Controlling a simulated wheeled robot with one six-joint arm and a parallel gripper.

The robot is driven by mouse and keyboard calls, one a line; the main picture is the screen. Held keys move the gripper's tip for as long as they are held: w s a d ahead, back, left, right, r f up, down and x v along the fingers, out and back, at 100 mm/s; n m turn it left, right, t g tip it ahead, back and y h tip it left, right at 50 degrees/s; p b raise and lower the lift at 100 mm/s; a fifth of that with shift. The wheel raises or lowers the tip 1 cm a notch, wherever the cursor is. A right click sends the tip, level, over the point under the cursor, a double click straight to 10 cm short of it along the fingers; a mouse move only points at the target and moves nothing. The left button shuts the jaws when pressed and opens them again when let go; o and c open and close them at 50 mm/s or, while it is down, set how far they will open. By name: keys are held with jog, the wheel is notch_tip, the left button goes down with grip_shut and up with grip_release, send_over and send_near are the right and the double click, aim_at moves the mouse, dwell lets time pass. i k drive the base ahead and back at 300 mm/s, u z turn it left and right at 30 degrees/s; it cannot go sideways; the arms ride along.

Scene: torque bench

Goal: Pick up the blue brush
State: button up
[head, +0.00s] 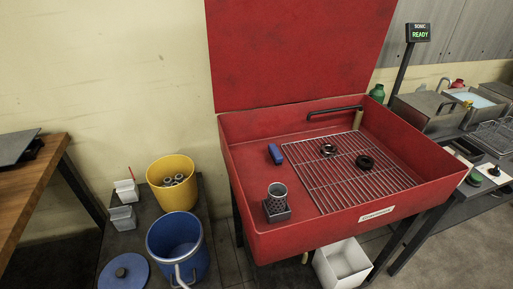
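A small blue block-shaped thing, which looks like the blue brush (275,153), lies on the floor of the red basin (250,215). It is left of the wire rack (345,180) and appears clear of it. Any bristles are too small to make out. My gripper does not show in this view.
Two dark rings (365,162) (328,150) lie on the rack. A grey cup on a perforated block (277,206) stands at the basin's front left. A black bar (334,111) runs along the back. The raised red lid (300,50) stands behind. Yellow (172,184) and blue buckets (178,246) are left.

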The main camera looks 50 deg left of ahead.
aim_at(277, 157)
jog(key=u, duration=0.95)
jog(key=i, duration=0.95)
jog(key=u, duration=0.95)
